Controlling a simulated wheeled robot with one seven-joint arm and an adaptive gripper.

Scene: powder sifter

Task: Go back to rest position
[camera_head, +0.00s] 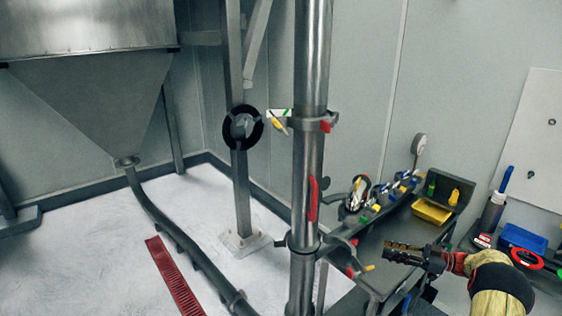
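The fingertips are small in this view. The gripper is to the right of the vertical steel pipe (308,170) and apart from it.
A yellow bin (432,211), a blue bin (522,238) and small tools crowd the bench's back and right. A clamp with a red handle (350,271) juts from the pipe. A steel hopper (100,90), hose (180,238) and red floor grate (174,278) are left. White floor there is mostly open.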

